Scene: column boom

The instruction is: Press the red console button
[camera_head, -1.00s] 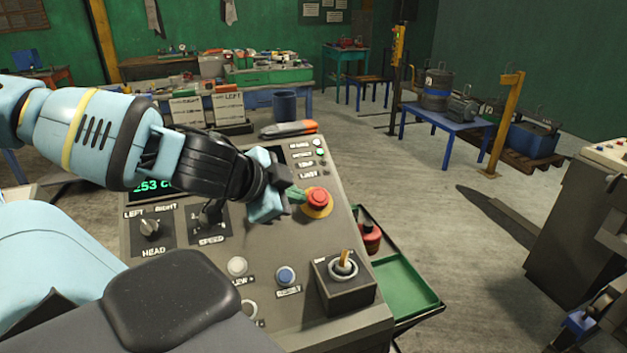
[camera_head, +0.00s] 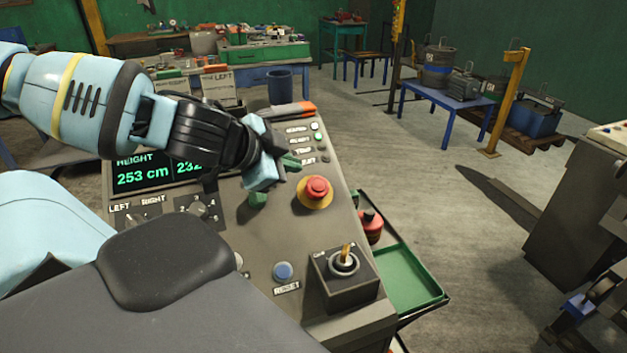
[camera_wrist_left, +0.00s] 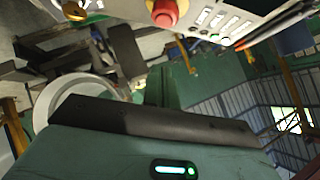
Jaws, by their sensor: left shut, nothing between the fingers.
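The red console button (camera_head: 317,187) is a mushroom head on a yellow base, on the sloping grey console (camera_head: 290,235). It also shows at the top of the left wrist view (camera_wrist_left: 164,12). My left gripper (camera_head: 291,162) is shut and empty, just up and left of the button in the head view. A gap shows between its green tip and the button; its exact height over the console is hard to judge. The gripper's body hides part of the console. My right gripper is not in view.
A joystick box (camera_head: 343,277) and a blue button (camera_head: 283,271) sit nearer on the console. A small green piece (camera_head: 258,200) shows below my gripper. A green tray (camera_head: 410,278) is on the right. An orange-and-grey tool (camera_head: 290,110) lies at the far edge.

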